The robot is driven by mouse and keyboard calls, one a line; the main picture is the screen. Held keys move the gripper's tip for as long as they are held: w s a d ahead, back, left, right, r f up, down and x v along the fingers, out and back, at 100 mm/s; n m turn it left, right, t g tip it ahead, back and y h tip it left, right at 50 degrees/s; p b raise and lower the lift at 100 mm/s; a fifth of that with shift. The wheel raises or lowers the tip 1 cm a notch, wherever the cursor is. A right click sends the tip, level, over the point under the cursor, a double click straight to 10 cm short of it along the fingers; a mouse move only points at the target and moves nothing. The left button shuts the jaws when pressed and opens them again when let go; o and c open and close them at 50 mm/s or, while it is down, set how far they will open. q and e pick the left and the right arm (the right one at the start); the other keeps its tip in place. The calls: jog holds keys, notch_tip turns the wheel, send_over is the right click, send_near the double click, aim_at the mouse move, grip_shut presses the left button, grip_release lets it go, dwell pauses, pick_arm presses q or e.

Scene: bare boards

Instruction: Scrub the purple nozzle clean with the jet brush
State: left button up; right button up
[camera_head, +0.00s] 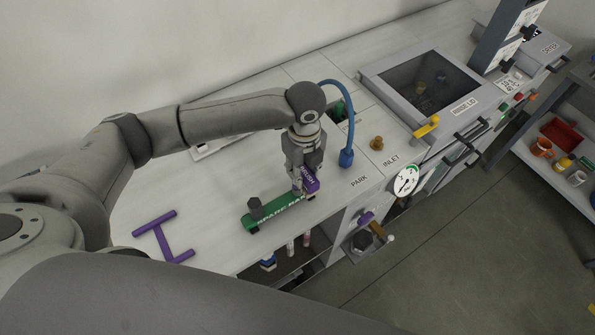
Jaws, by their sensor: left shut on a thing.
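My left gripper (301,186) points down over the worktop near its front edge. It is shut on a small purple piece with white lettering that seems to read BRUSH (311,180). This piece is beside the right end of a green bar lettered SPARE BAR (279,214); I cannot tell if they touch. A purple I-shaped piece (161,238) lies on the worktop at the left. Another small purple piece (366,218) shows at the worktop's front. I cannot tell which purple piece is the nozzle. My right gripper is out of view.
A blue hose (347,112) ends in a blue head (346,158) near the PARK label. A brass fitting (376,143) stands by the INLET label. The worktop's left part is mostly clear.

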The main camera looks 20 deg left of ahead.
pick_arm(q)
jog(key=shift+w+d, duration=0.25)
jog(key=shift+w, duration=0.1)
jog(key=shift+s+a+f, duration=0.15)
jog(key=shift+s+a, duration=0.8)
jog(key=shift+s, duration=0.3)
dwell(0.5)
notch_tip(320, 180, up, 7)
dwell(0.8)
dwell(0.4)
